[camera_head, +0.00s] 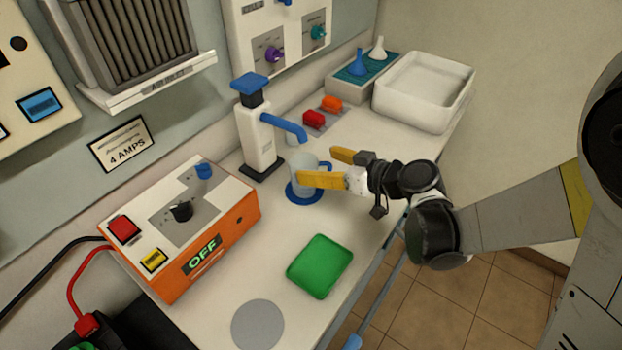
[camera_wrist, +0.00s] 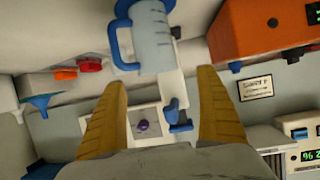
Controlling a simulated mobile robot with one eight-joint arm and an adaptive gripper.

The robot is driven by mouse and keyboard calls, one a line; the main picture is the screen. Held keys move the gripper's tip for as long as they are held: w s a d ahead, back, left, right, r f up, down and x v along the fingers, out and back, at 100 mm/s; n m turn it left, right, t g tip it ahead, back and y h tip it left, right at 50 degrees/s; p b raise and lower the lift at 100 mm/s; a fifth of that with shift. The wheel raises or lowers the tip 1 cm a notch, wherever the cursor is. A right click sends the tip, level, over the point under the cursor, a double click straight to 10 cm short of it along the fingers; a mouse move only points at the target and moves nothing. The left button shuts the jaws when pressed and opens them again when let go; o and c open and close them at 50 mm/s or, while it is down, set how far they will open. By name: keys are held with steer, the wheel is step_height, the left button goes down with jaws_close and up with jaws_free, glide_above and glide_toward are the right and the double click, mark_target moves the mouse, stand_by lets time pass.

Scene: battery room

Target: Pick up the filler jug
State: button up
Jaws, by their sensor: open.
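The filler jug (camera_head: 303,167) is a translucent grey-blue measuring jug. It stands upright at a blue round base or mat (camera_head: 292,190) in front of the white dispenser with the blue spout (camera_head: 258,135). My gripper (camera_head: 318,166) is open at the jug's right side, and its nearer yellow finger hides part of the jug. In the wrist view, the jug (camera_wrist: 155,42) shows upside down with measuring marks and a blue handle (camera_wrist: 118,38). It lies above the gap between my fingers (camera_wrist: 161,78), and the gap itself looks empty. I cannot tell whether a finger touches it.
An orange charger box (camera_head: 205,225) reading OFF stands to the left. A green tray (camera_head: 320,266) and a grey disc (camera_head: 258,325) lie at the front. A white basin (camera_head: 465,95) and a funnel stand (camera_head: 350,80) are at the back right.

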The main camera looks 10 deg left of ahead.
mark_target(296, 161)
steer(key=b+x, duration=0.1)
steer(key=x, duration=0.1)
steer(key=b+x, duration=0.1)
steer(key=x, duration=0.2)
steer(key=shift+d+f+b, duration=0.1)
steer(key=shift+f+b, duration=0.2)
steer(key=shift+f, duration=0.15)
steer(key=shift+w+a, duration=0.15)
steer(key=shift+a, duration=0.05)
steer(key=shift+r, duration=0.1)
steer(key=c, duration=1.5)
